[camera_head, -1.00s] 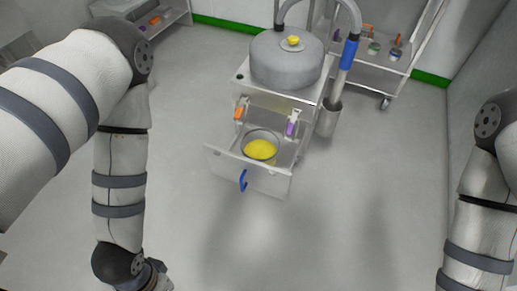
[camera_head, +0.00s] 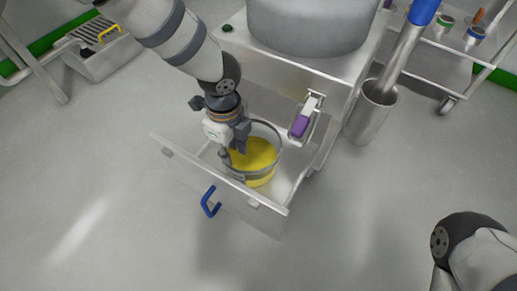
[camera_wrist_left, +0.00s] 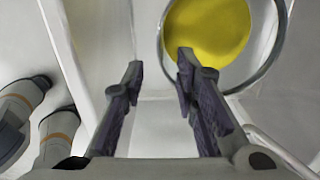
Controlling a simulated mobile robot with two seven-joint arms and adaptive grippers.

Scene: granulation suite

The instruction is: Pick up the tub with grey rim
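The tub with grey rim (camera_head: 280,138) sits in the pulled-out drawer (camera_head: 176,153) and holds yellow material. In the left wrist view the tub (camera_wrist_left: 208,28) is at the upper right, partly cut off by the frame. My left gripper (camera_head: 237,150) points down at the tub's left side. In the left wrist view the gripper (camera_wrist_left: 160,68) is open and nothing is held. The left part of the rim falls between its fingertips in that picture; I cannot tell whether they touch it. My right gripper is not in view.
A purple-and-white tool (camera_head: 303,119) hangs right of the tub. A blue handle (camera_head: 210,203) is on the drawer front. A large grey vessel (camera_head: 308,24) stands behind, a metal bin (camera_head: 372,110) to the right. The floor in front is clear.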

